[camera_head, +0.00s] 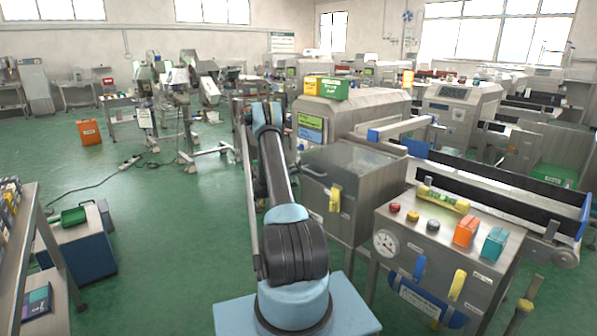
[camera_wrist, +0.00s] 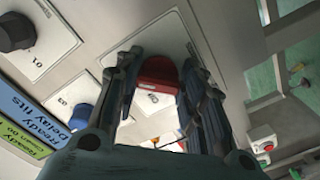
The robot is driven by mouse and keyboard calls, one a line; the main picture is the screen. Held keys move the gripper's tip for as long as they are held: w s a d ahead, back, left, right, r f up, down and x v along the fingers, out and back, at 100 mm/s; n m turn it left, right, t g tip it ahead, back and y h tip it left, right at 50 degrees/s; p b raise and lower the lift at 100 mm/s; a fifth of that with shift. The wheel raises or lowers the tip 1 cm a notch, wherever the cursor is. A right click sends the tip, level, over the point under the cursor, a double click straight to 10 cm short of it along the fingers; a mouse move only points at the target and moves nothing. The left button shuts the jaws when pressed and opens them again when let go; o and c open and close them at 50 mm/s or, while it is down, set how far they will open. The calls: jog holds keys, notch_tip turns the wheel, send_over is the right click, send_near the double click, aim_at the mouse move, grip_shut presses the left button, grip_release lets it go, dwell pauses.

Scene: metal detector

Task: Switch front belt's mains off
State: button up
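In the wrist view a red knob (camera_wrist: 158,72) sits on a pale square plate on a grey metal panel (camera_wrist: 100,25). My gripper (camera_wrist: 160,62) has its two dark fingers apart, one on each side of the red knob. Whether either finger touches it I cannot tell. A black knob (camera_wrist: 15,32) and a blue knob (camera_wrist: 82,118) are on plates to the left. My gripper is hidden there behind the arm.
In the wrist view a blue and green display (camera_wrist: 25,120) is at the lower left, and a small red button (camera_wrist: 267,146) is at the right. In the head view a control box (camera_head: 440,245) and conveyor (camera_head: 500,190) stand at the right.

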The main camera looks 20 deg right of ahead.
jog(key=c, duration=0.3)
jog(key=shift+n, duration=0.3)
jog(key=n, duration=0.3)
jog(key=shift+a+n, duration=0.1)
jog(key=shift+n, duration=0.2)
jog(key=n, duration=0.4)
jog(key=shift+w+n, duration=0.1)
jog(key=shift+n, duration=0.3)
jog(key=n, duration=0.4)
jog(key=shift+n, duration=2.5)
